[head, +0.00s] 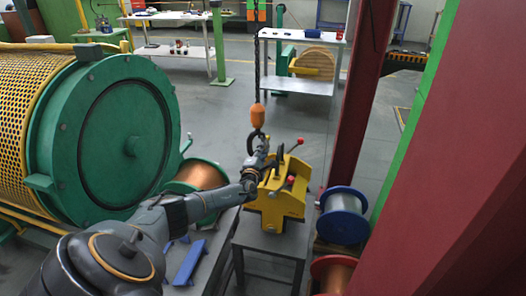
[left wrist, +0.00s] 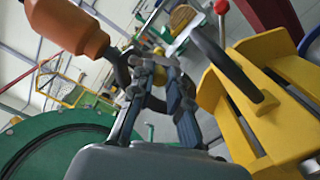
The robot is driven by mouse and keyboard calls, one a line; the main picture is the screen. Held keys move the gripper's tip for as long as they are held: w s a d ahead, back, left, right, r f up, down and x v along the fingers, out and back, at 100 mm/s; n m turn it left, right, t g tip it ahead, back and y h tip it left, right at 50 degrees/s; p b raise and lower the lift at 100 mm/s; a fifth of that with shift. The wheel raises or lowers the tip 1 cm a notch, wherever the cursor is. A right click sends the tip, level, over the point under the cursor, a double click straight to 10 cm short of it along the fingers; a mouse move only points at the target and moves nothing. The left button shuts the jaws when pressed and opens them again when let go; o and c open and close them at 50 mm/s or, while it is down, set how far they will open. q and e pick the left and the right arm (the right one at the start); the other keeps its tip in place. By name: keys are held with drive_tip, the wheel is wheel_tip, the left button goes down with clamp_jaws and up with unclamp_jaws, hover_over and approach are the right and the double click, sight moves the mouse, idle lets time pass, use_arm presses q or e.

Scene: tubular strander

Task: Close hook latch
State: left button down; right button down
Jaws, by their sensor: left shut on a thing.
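The hook (head: 256,142) is dark and hangs below an orange block (head: 258,115) on a chain in the middle of the head view. In the left wrist view the orange block (left wrist: 66,26) is at the upper left and the dark hook (left wrist: 125,66) curves below it. My left gripper (head: 262,160) is at the hook's lower right side. In the left wrist view its fingertips (left wrist: 148,72) are closed at the hook's opening, on what looks like the hook latch. The fingers mostly hide the latch, so its angle cannot be told. My right gripper is not in view.
A yellow device (head: 275,197) with a dark handle and red-knobbed levers stands on a grey table (head: 270,243) just below the hook. A large green drum (head: 110,140) is at the left. A blue-rimmed spool (head: 343,216) and a red post (head: 358,100) are at the right.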

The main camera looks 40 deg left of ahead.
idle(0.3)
use_arm(q)
drive_tip(key=c, duration=1.3)
unclamp_jaws()
drive_tip(key=v, duration=1.2)
